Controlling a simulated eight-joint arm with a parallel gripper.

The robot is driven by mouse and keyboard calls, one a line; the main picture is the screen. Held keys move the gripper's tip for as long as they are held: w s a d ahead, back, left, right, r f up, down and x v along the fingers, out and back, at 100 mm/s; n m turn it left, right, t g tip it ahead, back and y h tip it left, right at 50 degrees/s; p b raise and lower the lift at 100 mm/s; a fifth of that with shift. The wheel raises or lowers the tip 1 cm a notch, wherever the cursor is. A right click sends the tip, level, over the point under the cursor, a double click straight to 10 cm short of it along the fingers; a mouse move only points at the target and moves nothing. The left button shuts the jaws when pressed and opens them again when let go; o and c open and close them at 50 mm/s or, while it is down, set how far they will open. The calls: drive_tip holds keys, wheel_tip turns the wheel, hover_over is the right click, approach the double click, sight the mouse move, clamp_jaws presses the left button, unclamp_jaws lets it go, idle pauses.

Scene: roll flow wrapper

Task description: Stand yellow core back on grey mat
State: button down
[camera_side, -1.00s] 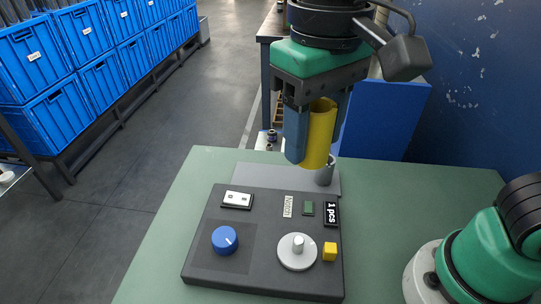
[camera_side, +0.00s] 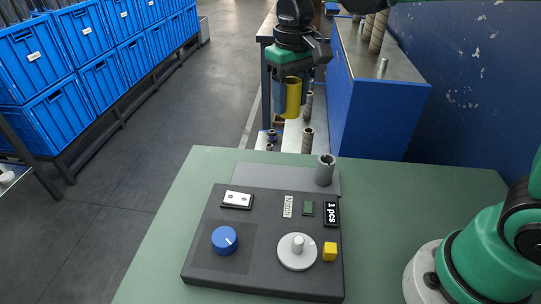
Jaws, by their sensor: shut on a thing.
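My gripper (camera_side: 283,99) is shut on the yellow core (camera_side: 294,97) and holds it upright in the air, beyond the far edge of the green table. One finger shows on the core's left side; the other is mostly hidden. A flat grey plate (camera_side: 258,174) lies at the back of the green table, behind the dark control panel; I cannot tell if it is the grey mat. A grey hollow cylinder (camera_side: 325,170) stands on its right end.
The control panel (camera_side: 210,266) carries a blue knob (camera_side: 224,240), a white dial (camera_side: 297,252) and a yellow button (camera_side: 330,251). Behind the table, several brown cores (camera_side: 307,140) stand on a pale surface. A blue cabinet (camera_side: 374,113) stands to their right. Blue crates (camera_side: 60,115) line the left.

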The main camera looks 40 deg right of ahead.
sight(286, 178)
wheel_tip(286, 178, down, 15)
idle(0.4)
drive_tip(key=shift+f, duration=0.15)
drive_tip(key=shift+c, duration=1.7)
unclamp_jaws()
wheel_tip(286, 178, up, 12)
drive_tip(key=s+d+t, duration=0.3)
drive_tip(key=s+t, duration=0.4)
drive_tip(key=s, duration=0.1)
drive_tip(key=shift+d, duration=0.4)
